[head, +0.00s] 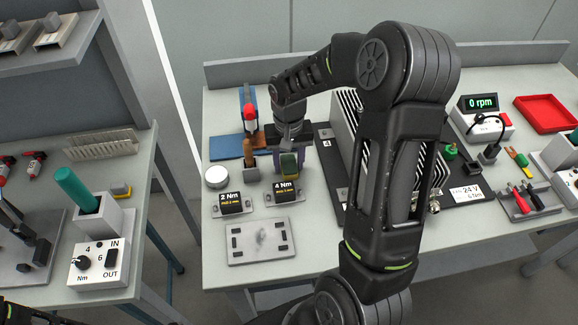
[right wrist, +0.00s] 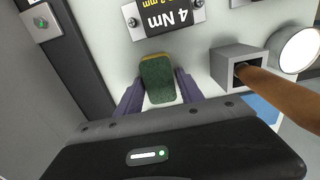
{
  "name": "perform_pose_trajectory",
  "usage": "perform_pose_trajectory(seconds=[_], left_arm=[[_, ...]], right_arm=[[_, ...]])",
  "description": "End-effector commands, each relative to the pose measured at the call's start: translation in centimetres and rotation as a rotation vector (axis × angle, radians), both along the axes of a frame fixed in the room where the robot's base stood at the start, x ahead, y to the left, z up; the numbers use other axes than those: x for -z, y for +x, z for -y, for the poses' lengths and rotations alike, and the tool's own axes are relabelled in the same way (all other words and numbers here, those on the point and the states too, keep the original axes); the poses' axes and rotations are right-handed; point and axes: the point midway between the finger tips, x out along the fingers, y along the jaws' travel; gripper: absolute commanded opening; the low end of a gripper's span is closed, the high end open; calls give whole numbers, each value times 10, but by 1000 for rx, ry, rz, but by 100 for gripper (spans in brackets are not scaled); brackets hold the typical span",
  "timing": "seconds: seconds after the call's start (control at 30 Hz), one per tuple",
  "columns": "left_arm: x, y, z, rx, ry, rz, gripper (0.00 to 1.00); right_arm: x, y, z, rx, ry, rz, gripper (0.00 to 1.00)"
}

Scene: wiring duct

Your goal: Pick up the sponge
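The sponge (head: 289,166) is a small dark green block with a yellow layer, behind the 4 Nm sign on the middle table. In the right wrist view the sponge (right wrist: 157,80) is between the two purple fingers of my right gripper (right wrist: 159,84). In the head view my right gripper (head: 289,163) points down over it, one finger on each side. Pale strips of table show beside the sponge near the finger bases. Whether the fingertips press on it cannot be told. My left gripper is not in view.
The 4 Nm sign (head: 283,192) and 2 Nm sign (head: 232,202) stand close in front. A holder with a brown handle (head: 250,149) and a white round puck (head: 216,176) are to the left. The finned block (head: 346,115) on a dark plate is to the right.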

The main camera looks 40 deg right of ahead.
Motion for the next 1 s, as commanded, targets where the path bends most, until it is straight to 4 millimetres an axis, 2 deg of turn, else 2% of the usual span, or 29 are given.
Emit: perform_pose_trajectory(seconds=[0.07, 0.5, 1.0], left_arm=[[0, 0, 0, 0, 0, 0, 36], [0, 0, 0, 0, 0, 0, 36], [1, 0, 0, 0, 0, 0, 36]], right_arm=[[0, 0, 0, 0, 0, 0, 37], [0, 0, 0, 0, 0, 0, 1], [-7, 0, 0, 0, 0, 1, 0]])
